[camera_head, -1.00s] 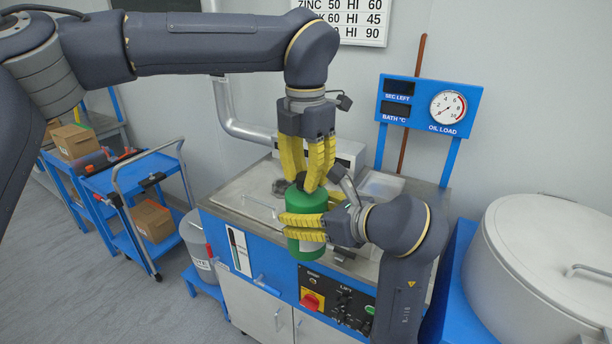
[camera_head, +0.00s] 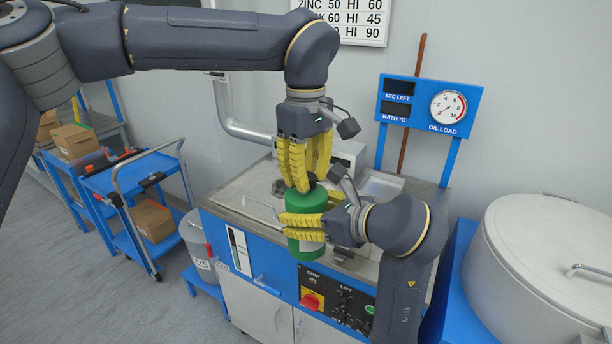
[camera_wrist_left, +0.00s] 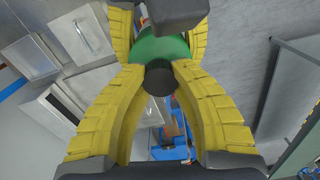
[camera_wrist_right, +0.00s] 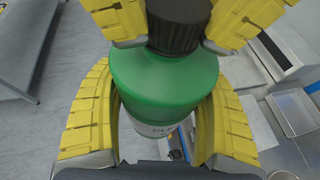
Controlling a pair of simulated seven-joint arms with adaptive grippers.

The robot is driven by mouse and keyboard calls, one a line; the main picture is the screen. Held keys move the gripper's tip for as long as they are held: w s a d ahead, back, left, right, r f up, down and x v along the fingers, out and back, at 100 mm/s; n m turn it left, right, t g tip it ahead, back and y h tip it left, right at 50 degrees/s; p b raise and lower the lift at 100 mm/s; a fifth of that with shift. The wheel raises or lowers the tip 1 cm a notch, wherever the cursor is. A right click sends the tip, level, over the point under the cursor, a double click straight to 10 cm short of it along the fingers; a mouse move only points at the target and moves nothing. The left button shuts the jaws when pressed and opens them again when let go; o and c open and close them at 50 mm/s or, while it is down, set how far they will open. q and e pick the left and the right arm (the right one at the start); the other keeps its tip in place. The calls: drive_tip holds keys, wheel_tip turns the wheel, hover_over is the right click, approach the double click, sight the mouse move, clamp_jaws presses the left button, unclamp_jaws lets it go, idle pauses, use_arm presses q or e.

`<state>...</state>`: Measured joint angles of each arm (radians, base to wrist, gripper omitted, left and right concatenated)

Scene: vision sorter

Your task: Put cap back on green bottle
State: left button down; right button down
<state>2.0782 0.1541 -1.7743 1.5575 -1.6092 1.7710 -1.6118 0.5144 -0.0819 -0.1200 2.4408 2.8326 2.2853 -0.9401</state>
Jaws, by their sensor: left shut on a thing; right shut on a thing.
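The green bottle (camera_head: 306,203) is upright in the head view, above the front of the metal-topped bench. My right gripper (camera_head: 300,226) is shut around its body from the right; its fingers also flank the bottle (camera_wrist_right: 165,85) in the right wrist view. The black cap (camera_wrist_right: 178,28) is at the bottle's mouth, with my left gripper's fingertips on both sides of it. My left gripper (camera_head: 307,184) comes from above and is shut on the cap. In the left wrist view the dark cap (camera_wrist_left: 157,78) lies between the yellow fingers, over the green bottle (camera_wrist_left: 160,47). Any gap under the cap cannot be told.
The bench (camera_head: 240,200) has a control panel (camera_head: 340,302) on its front. A blue gauge stand (camera_head: 428,105) is behind it. A large lidded grey vat (camera_head: 545,260) stands at right. A blue trolley (camera_head: 130,185) with a box stands at left.

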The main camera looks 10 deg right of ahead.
use_arm(q)
drive_tip(key=shift+m, duration=0.3)
drive_tip(key=c, duration=1.1)
unclamp_jaws()
wheel_tip(320, 180, up, 12)
drive_tip(key=shift+d, duration=0.1)
